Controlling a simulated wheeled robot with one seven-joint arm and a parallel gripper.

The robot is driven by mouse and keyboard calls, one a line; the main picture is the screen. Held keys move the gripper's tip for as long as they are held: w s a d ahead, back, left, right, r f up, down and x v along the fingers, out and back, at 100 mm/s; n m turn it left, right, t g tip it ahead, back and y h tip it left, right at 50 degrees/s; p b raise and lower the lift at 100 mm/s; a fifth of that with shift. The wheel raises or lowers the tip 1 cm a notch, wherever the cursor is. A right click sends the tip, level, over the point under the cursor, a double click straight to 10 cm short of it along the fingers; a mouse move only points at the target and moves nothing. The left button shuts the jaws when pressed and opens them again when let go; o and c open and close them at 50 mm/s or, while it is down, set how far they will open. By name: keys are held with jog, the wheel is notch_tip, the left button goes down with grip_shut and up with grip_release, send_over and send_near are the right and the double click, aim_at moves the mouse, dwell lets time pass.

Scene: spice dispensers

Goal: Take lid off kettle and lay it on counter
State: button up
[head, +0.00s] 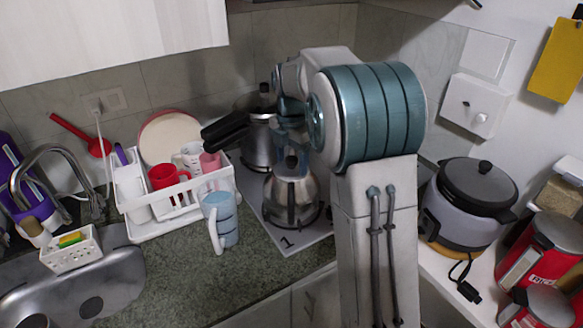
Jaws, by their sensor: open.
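A shiny metal kettle (291,202) stands upright on a pale board on the counter (188,283), left of my arm. Its lid (292,175) with a dark knob is on top of the kettle. My gripper (291,146) points down just above the lid, small and partly hidden by my own arm links. It is open and appears to hold nothing. I cannot tell whether its fingers touch the knob.
A metal pot (258,142) with a long black handle stands behind the kettle. A blue-grey mug (220,220) and a white dish rack (133,224) are to the left. A sink (110,285) is at far left. Bare counter lies in front of the mug. A rice cooker (465,207) stands right.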

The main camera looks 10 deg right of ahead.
jog(key=c, duration=1.3)
jog(key=shift+r, duration=0.1)
